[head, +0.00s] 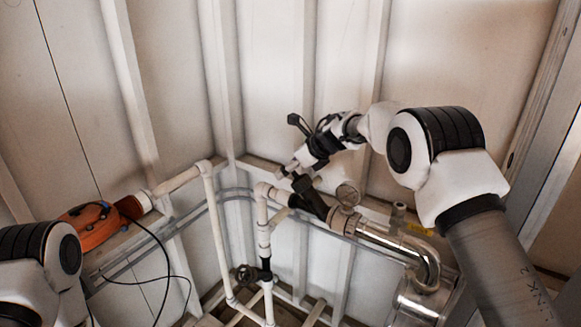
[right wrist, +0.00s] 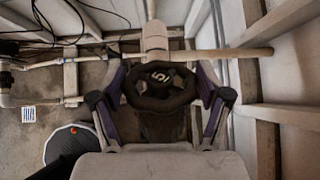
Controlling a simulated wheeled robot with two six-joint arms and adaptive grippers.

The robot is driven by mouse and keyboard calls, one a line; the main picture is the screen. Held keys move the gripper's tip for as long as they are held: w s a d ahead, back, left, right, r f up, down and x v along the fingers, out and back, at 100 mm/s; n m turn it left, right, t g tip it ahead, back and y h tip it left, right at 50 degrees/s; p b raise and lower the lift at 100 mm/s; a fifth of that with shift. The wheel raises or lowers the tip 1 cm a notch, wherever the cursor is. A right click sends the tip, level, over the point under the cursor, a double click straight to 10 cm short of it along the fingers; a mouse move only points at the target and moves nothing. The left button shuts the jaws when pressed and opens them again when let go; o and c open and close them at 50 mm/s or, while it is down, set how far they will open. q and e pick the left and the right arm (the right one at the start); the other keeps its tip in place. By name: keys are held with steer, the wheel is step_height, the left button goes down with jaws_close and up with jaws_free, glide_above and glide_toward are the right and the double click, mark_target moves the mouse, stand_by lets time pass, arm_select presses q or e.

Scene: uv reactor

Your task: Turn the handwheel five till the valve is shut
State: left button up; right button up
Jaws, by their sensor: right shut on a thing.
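The handwheel five (right wrist: 163,103) is a dark round wheel with a white "5" on its hub, in the middle of the right wrist view. My right gripper (right wrist: 160,84) has one finger on each side of the wheel and is shut on its rim. In the head view my right gripper (head: 287,170) reaches down from the right to the black valve body (head: 313,203) on the pipework; the wheel is mostly hidden there by the gripper. My left arm shows at the lower left of the head view, but its gripper is out of frame.
A second dark handwheel (head: 245,274) sits lower on the vertical white pipe. A round gauge (head: 348,195) and a steel cylinder (head: 415,300) stand right of the valve. An orange device (head: 92,228) with a hanging black cable is at the left. Ribbed walls close in behind.

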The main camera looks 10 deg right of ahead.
steer(key=shift+f, duration=0.25)
steer(key=o, duration=0.8)
steer(key=shift+a, duration=0.1)
steer(key=shift+o, duration=0.2)
steer(key=shift+w+a, duration=0.1)
steer(key=shift+w, duration=0.05)
